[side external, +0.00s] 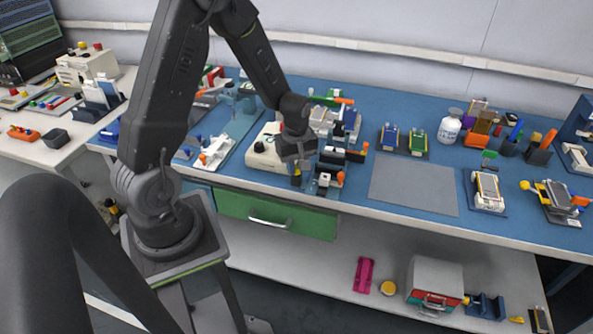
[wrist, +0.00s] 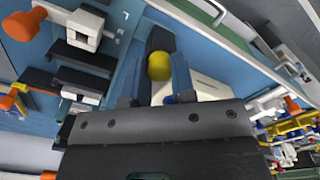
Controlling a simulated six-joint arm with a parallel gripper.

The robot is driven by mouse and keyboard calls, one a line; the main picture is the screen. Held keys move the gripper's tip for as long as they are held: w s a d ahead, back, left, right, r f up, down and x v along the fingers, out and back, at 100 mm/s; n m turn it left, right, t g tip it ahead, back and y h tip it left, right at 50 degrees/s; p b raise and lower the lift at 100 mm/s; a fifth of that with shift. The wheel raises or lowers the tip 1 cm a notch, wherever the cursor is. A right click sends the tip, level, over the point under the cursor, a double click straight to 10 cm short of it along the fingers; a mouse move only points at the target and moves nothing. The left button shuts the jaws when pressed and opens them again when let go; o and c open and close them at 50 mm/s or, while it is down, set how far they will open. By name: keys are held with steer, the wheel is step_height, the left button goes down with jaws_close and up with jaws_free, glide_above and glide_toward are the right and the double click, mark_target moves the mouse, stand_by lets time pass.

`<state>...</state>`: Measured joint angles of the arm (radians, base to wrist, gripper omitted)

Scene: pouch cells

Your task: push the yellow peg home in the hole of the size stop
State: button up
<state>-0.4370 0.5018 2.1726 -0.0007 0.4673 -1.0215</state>
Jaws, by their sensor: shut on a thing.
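My gripper (side external: 297,180) is low over the front edge of the blue bench, with its jaws pointing down. In the wrist view my gripper (wrist: 157,82) is shut on the yellow peg (wrist: 159,66), whose rounded yellow end shows between the two fingers. A dark rounded part lies just beyond the peg in that view. I cannot clearly pick out the size stop or its hole, so I cannot tell how deep the peg sits.
White clamps with orange knobs (wrist: 85,30) stand close to the left of my gripper in the wrist view. A cream box (side external: 265,150) is just left of my gripper. A bare grey mat (side external: 413,183) lies to the right. A green drawer (side external: 275,215) is below.

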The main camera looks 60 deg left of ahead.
steer(key=shift+r, duration=0.45)
step_height(320, 180, up, 4)
steer(key=shift+f, duration=0.2)
steer(key=s+a+r, duration=0.6)
steer(key=s+a, duration=0.1)
steer(key=s, duration=0.1)
steer(key=m, duration=0.4)
glide_toward(296, 166)
steer(key=a+r, duration=0.1)
steer(key=a, duration=0.1)
steer(key=w+d+m, duration=0.1)
steer(key=w+d, duration=0.2)
steer(key=w+d+m, duration=0.1)
steer(key=w+d, duration=0.2)
steer(key=shift+w+d+f, duration=0.1)
steer(key=shift+w+d, duration=0.1)
steer(key=shift+d, duration=0.05)
steer(key=shift+f, duration=2.95)
